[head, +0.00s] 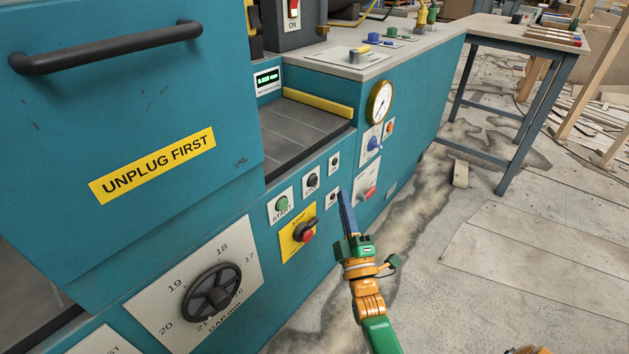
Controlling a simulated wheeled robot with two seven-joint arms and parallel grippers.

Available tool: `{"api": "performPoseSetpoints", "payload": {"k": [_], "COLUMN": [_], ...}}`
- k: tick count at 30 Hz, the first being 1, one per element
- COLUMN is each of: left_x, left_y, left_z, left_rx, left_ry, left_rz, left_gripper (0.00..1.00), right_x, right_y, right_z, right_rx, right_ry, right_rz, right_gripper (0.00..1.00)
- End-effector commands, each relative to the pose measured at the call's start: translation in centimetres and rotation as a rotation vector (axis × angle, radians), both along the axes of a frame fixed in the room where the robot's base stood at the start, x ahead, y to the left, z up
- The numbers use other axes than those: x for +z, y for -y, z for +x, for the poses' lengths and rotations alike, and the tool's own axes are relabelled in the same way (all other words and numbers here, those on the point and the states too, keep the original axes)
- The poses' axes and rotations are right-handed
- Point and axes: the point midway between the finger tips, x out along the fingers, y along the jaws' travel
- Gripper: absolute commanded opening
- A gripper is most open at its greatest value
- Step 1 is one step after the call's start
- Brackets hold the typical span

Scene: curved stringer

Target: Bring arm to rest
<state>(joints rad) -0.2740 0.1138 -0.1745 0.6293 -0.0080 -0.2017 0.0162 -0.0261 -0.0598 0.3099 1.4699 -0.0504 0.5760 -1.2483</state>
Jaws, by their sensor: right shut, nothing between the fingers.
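My right gripper (346,212) is in the middle of the head view, in front of the teal machine (135,220). Its blue fingers are shut with nothing between them and point up toward the small control buttons. I cannot tell whether the fingertips touch the panel. The orange and green wrist and forearm of that arm run down to the bottom edge. My left gripper is not in the view.
The machine front carries a black handwheel (212,291), a green start button (282,203), a red-knobbed switch (304,232) and a round gauge (380,103). A workbench (520,33) stands at the upper right. A wood offcut (460,174) lies on the floor, which is mostly clear at right.

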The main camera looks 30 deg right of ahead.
Motion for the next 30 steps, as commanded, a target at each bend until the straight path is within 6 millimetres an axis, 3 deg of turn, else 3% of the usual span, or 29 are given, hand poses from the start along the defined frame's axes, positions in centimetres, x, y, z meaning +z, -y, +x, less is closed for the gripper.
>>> {"api": "performPoseSetpoints", "payload": {"k": [13,16,17,20,21,23,24,27,30], "left_x": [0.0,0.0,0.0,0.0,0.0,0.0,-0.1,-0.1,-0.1], "left_y": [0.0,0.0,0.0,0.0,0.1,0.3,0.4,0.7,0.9], "left_z": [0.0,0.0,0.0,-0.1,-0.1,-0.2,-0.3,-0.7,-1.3], "left_rx": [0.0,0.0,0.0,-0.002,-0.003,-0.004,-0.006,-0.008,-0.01], "left_ry": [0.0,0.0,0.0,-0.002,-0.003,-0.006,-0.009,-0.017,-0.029], "left_rz": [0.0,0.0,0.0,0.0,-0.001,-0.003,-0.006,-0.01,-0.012], "left_gripper": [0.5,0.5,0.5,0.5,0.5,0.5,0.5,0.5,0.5], "right_x": [0.0,-1.9,-3.4,-11.8,-15.9,-21.8,-25.4,-32.8,-37.7], "right_y": [0.0,-0.5,-1.0,-3.3,-4.6,-6.3,-7.3,-9.1,-10.0], "right_z": [0.0,0.3,0.5,0.1,-0.8,-3.1,-5.2,-11.5,-18.0], "right_rx": [0.0,0.033,0.057,0.162,0.194,0.215,0.21,0.148,0.041], "right_ry": [-0.001,-0.05,-0.089,-0.311,-0.421,-0.589,-0.698,-0.941,-1.13], "right_rz": [0.0,0.046,0.085,0.297,0.403,0.56,0.658,0.87,1.023], "right_gripper": [0.0,0.0,0.0,0.0,0.0,0.0,0.0,0.0,0.0]}}
